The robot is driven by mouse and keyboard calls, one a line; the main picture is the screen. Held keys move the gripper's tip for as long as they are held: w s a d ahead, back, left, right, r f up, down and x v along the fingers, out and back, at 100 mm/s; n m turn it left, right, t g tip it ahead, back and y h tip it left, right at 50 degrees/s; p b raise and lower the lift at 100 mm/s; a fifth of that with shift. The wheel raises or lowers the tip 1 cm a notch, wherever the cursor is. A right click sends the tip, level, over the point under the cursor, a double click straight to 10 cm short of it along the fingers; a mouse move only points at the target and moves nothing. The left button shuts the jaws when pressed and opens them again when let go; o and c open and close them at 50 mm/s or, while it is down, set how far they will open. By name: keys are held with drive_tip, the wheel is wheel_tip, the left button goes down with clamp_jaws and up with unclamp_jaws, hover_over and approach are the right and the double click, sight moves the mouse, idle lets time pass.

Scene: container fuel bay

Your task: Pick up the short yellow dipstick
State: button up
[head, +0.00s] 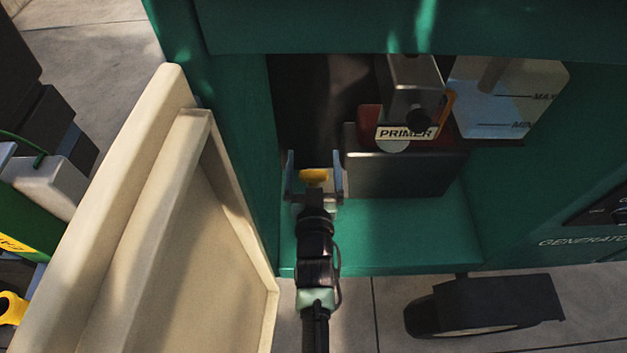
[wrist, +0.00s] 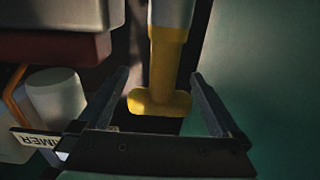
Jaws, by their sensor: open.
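The yellow dipstick (head: 314,176) shows its handle inside the green cabinet in the head view. In the wrist view the dipstick (wrist: 163,80) has a yellow T-shaped handle below a pale upper part that runs out of the top of the picture. My gripper (head: 315,172) is open, with one finger on each side of the handle. In the wrist view my gripper (wrist: 160,95) has the handle between its fingers, with a gap on both sides. Its other end is hidden.
A PRIMER label (head: 405,133) and a metal pump part stand just right of my gripper. A translucent MIN/MAX tank (head: 505,95) is further right. The open cream door (head: 150,215) stands left of my arm. The green cabinet floor (head: 410,235) is clear at the front.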

drive_tip(key=c, duration=1.3)
wheel_tip(320, 180, up, 18)
drive_tip(key=p, duration=1.3)
drive_tip(key=s+b, duration=0.2)
drive_tip(key=s, duration=0.6)
drive_tip(key=s+r+b, duration=0.1)
drive_tip(key=s+b, duration=0.1)
drive_tip(key=s, duration=0.6)
drive_tip(key=s+r+b, duration=0.1)
drive_tip(key=s+b, duration=0.2)
drive_tip(key=s, duration=0.5)
drive_tip(key=shift+a, duration=0.15)
